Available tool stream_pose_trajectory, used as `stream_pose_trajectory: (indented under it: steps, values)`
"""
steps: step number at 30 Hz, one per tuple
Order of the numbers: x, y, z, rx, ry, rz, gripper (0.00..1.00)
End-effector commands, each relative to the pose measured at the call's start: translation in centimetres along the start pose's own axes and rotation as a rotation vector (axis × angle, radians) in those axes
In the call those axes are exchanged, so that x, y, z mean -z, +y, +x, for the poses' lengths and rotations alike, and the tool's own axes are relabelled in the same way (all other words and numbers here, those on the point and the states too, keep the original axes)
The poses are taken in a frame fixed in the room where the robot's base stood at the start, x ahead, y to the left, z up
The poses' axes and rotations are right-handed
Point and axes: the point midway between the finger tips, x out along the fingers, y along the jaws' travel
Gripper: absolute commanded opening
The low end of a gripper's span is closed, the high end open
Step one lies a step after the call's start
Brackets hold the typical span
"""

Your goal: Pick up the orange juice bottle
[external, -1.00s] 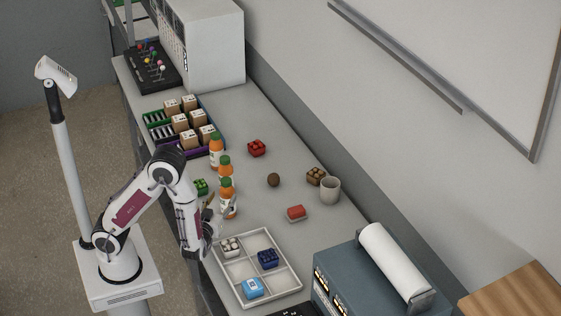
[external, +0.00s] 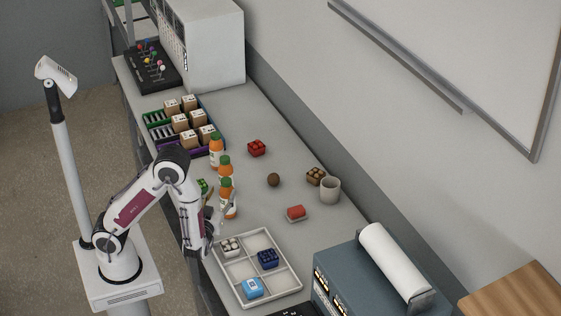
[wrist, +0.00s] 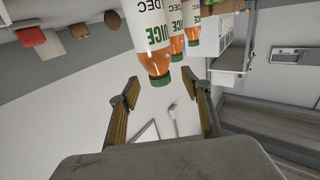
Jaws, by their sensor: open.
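Three orange juice bottles with green caps and white labels stand in a row on the bench. The nearest bottle (external: 227,203) is upright beside my gripper (external: 220,205), with the middle bottle (external: 224,171) and the far bottle (external: 216,150) behind it. In the wrist view, my gripper (wrist: 161,86) is open, with its two fingers spread apart. The nearest bottle (wrist: 153,45) appears upside down there, its cap between the fingertips in the picture. I cannot tell whether the fingers touch it. The other two bottles show partly behind it.
A white divided tray (external: 285,297) with small blocks lies just in front of my gripper. A crate of boxes (external: 148,119) sits behind the bottles.

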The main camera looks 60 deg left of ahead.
Motion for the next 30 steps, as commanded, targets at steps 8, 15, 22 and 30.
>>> stream_pose_trajectory:
  steps: [8, 15, 22, 30]
  values:
    - [0.0, 0.0, 0.7, 0.0, 0.0, 0.0, 0.48]
    - [0.0, 0.0, 0.7, 0.0, 0.0, 0.0, 0.48]
    - [0.1, 0.0, 1.4, 0.001, 0.0, -0.001, 0.48]
    - [0.2, 0.2, 3.4, 0.003, 0.0, -0.002, 0.48]
